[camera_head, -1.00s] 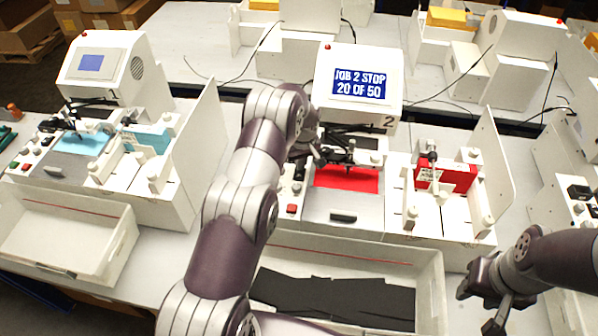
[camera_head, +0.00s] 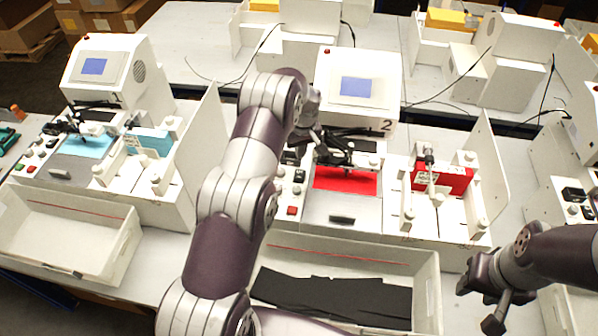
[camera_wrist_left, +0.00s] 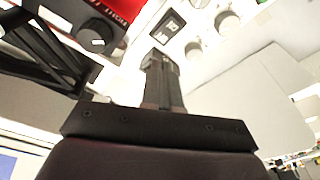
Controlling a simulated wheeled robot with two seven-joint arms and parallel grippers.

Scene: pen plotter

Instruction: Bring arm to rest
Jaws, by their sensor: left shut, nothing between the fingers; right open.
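My left arm reaches up across the middle of the head view to plotter 2 (camera_head: 362,105). My left gripper (camera_head: 312,138) is over the left side of that machine, near its buttons and pen carriage, partly hidden by the arm. The left wrist view shows its fingers (camera_wrist_left: 161,70) shut together with nothing between them, above a white panel with round knobs (camera_wrist_left: 228,23). My right gripper (camera_head: 488,292) is open and empty at the lower right, apart from the machines.
Plotter 2 has a plain blue screen (camera_head: 361,87), a red sheet (camera_head: 345,180) under its pen and a red box (camera_head: 443,178) at right. A white tray (camera_head: 428,290) holding black strips stands in front. Another plotter (camera_head: 105,75) with a blue sheet stands left.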

